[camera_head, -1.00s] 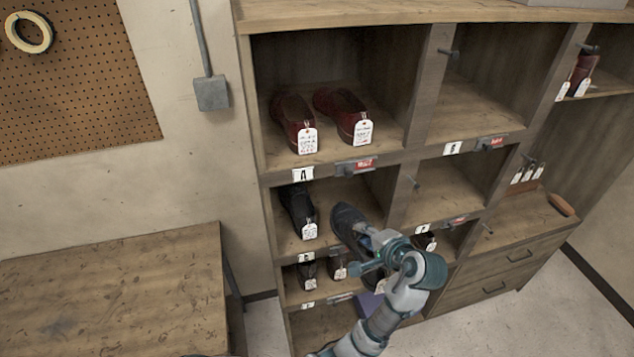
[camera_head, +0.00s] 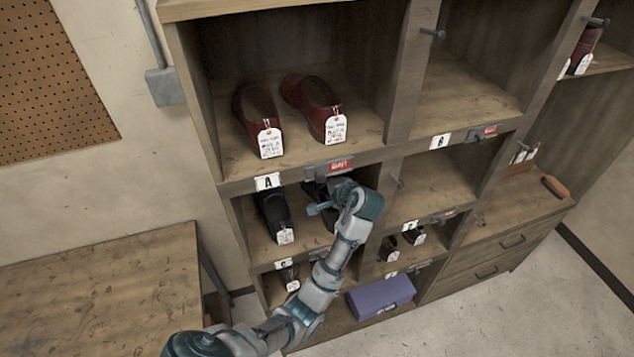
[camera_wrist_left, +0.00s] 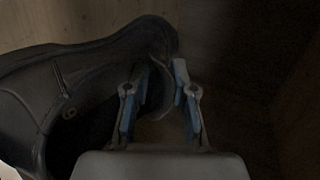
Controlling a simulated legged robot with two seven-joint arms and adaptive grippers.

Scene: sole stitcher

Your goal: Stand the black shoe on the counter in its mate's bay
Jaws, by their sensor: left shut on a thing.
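The mate, a black shoe (camera_head: 274,214) with a white tag, stands in the left bay (camera_head: 255,242) of the middle row. My left gripper (camera_head: 334,196) reaches into the right part of the same bay. It is shut on the other black shoe (camera_wrist_left: 85,85). In the left wrist view, its fingers (camera_wrist_left: 160,105) pinch the rim at one end, and the shoe extends to the left. In the head view, the gripper and arm hide most of the held shoe. I cannot tell whether its sole touches the bay floor. My right gripper is not in view.
Dark red shoes (camera_head: 307,108) stand in the bay above. Small dark shoes (camera_head: 402,241) and a purple box (camera_head: 381,297) sit lower right. Wooden dividers and shelf edges bound the bay closely. A wooden counter (camera_head: 100,295) stands at left, its visible top clear.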

